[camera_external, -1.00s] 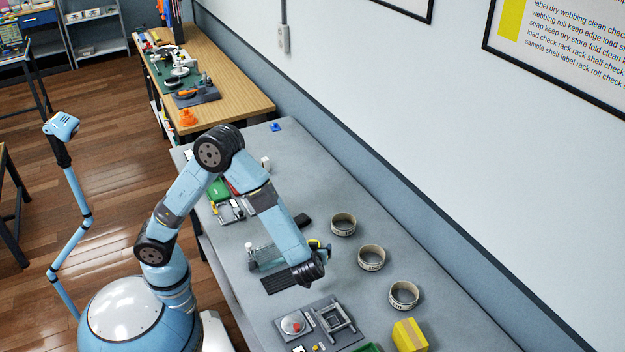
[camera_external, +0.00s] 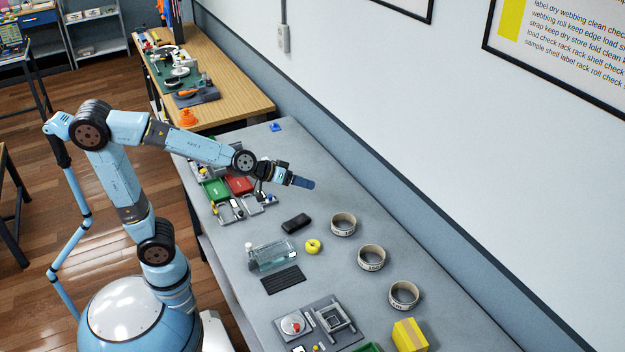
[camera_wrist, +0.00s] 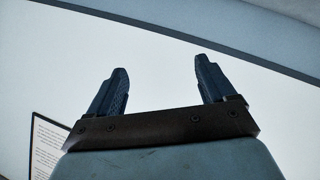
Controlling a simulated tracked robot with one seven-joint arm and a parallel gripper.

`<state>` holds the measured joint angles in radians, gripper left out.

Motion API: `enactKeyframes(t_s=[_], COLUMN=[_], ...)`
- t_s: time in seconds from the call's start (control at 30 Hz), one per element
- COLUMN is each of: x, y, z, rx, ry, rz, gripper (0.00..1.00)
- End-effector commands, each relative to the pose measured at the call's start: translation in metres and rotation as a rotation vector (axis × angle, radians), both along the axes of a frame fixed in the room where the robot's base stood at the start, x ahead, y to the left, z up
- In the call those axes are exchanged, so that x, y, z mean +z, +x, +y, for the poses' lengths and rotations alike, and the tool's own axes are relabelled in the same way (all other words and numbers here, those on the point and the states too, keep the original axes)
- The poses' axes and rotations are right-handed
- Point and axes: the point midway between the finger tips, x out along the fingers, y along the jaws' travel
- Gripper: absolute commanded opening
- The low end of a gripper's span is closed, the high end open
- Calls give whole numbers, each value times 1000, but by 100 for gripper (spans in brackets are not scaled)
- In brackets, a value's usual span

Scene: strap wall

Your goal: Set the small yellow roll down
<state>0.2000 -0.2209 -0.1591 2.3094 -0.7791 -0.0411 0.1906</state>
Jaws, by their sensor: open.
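The small yellow roll (camera_external: 313,246) lies on the grey bench top, between the clear bottle and the nearest ring-shaped roll. Nothing holds it. My gripper (camera_external: 303,183) is raised above the bench, further back than the yellow roll and well apart from it. In the wrist view my gripper (camera_wrist: 162,85) shows its two dark fingers spread wide with nothing between them. The wrist view faces the wall, and the yellow roll is not in it.
Three printed ring rolls (camera_external: 371,257) stand in a row right of the yellow roll. A clear bottle (camera_external: 272,256), a black block (camera_external: 296,223) and a dark ribbed pad (camera_external: 283,280) lie around its left side. A yellow box (camera_external: 410,335) stands at the front. The bench's back right strip is clear.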

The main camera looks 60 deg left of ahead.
Motion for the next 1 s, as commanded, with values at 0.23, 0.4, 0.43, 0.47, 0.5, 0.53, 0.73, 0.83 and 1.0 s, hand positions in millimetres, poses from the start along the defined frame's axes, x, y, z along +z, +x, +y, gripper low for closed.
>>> enactKeyframes(t_s=[0.23,0.4,0.43,0.47,0.5,0.53,0.73,0.83,1.0], x=[3,-10,-13,-16,-20,-22,-36,-39,-40], y=[-82,-145,-156,-168,-182,-193,-243,-253,-256], z=[55,101,109,117,128,136,173,181,183], rx=[-123,-149,-149,-147,-142,-137,-102,-92,-89], ry=[149,270,292,313,338,357,442,459,464], rz=[121,248,272,297,331,354,474,502,511], gripper=[83,83,83,83,83,83,83,83,83])
